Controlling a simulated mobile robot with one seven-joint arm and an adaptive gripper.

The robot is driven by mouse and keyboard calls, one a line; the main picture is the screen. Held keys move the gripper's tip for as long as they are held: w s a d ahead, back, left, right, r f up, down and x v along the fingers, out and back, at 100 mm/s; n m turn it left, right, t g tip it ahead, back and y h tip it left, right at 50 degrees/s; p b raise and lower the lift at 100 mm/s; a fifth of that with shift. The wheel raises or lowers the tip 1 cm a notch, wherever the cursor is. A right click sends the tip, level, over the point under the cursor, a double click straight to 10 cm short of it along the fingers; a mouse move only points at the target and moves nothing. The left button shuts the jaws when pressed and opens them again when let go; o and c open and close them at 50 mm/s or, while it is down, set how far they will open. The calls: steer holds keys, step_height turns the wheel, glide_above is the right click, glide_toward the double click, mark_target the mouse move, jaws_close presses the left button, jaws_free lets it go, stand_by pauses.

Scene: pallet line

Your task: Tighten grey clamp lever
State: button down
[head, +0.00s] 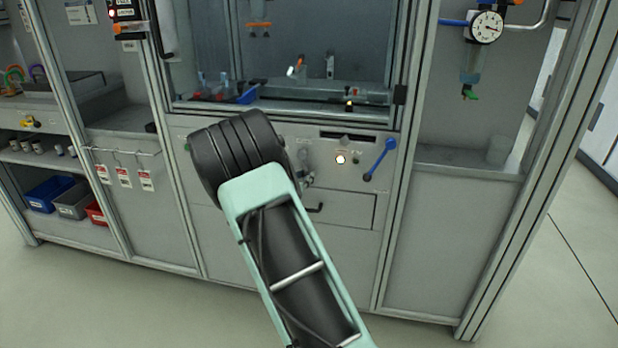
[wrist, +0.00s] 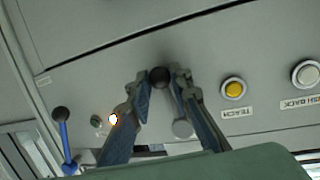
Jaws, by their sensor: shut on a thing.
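The grey clamp lever (wrist: 174,104) shows in the wrist view on the grey panel, with a dark ball knob (wrist: 159,76) at its end and a round grey hub (wrist: 182,129) at its base. My gripper (wrist: 161,82) has one finger on each side of the knob and is shut on it. The fingers partly cover the lever. In the head view my arm hides most of the gripper and the lever.
A blue lever (head: 378,160) stands to the right on the panel, near a lit button (head: 340,159). A yellow button (wrist: 234,89) and a white button (wrist: 306,73) sit beside the gripper. A drawer (head: 345,208) lies below. A dial gauge (head: 487,27) hangs upper right.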

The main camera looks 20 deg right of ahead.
steer(key=shift+w+a+m+y, duration=0.35)
steer(key=shift+a+m, duration=0.15)
steer(key=shift+m, duration=0.3)
steer(key=c, duration=1.7)
jaws_free()
steer(key=shift+c, duration=0.2)
steer(key=shift+a, duration=0.1)
steer(key=v, duration=1.2)
steer(key=shift+f, duration=0.15)
steer(key=shift+s, duration=0.1)
